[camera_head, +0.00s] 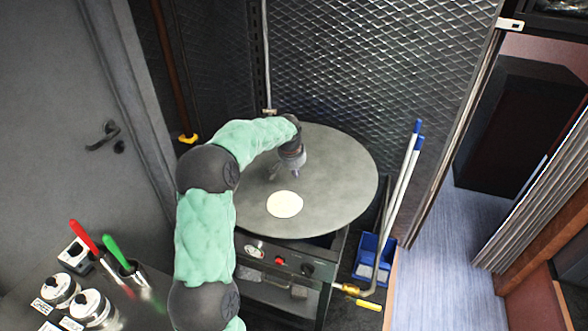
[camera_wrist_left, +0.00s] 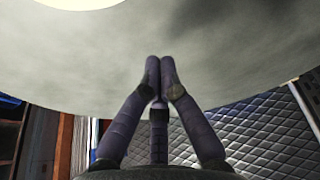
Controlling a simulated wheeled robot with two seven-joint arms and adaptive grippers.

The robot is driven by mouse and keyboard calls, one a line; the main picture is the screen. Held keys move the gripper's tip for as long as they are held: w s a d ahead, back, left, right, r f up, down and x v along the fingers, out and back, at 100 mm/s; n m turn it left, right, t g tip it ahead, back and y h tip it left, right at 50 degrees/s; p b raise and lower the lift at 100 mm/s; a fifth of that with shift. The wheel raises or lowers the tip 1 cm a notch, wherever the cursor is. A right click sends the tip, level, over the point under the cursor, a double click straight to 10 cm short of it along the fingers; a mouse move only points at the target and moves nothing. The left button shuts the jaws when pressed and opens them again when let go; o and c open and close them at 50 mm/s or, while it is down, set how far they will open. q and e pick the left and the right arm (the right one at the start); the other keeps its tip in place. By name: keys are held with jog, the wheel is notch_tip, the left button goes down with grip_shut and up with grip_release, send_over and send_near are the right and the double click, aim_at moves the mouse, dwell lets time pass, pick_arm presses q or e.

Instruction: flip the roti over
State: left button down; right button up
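The roti (camera_head: 284,204) is a pale, flat disc lying on the round grey griddle (camera_head: 345,185), near its front edge. My left gripper (camera_head: 284,172) is over the griddle, just behind the roti and apart from it. In the left wrist view the fingertips (camera_wrist_left: 160,66) are together with nothing visible between them. The roti's edge shows at the top left of that view (camera_wrist_left: 80,3), beyond the fingertips. I cannot tell whether the fingertips touch the griddle. My right gripper is not in view.
A steel counter at lower left holds lidded jars (camera_head: 90,306) and tools with red (camera_head: 83,236) and green (camera_head: 116,250) handles. A blue bin (camera_head: 374,258) with long-handled tools stands right of the griddle. A quilted metal wall (camera_head: 370,70) rises behind. The griddle's right side is clear.

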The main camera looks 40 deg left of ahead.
aim_at(293, 187)
pick_arm(q)
jog(key=x, duration=0.3)
jog(key=shift+b, duration=0.4)
jog(key=shift+s, duration=0.3)
jog(key=shift+s+d+b, duration=0.3)
jog(key=shift+s+b, duration=0.15)
jog(key=shift+s, duration=0.35)
jog(key=shift+s+d+b, duration=0.3)
jog(key=shift+s+b, duration=0.1)
jog(key=shift+s, duration=0.45)
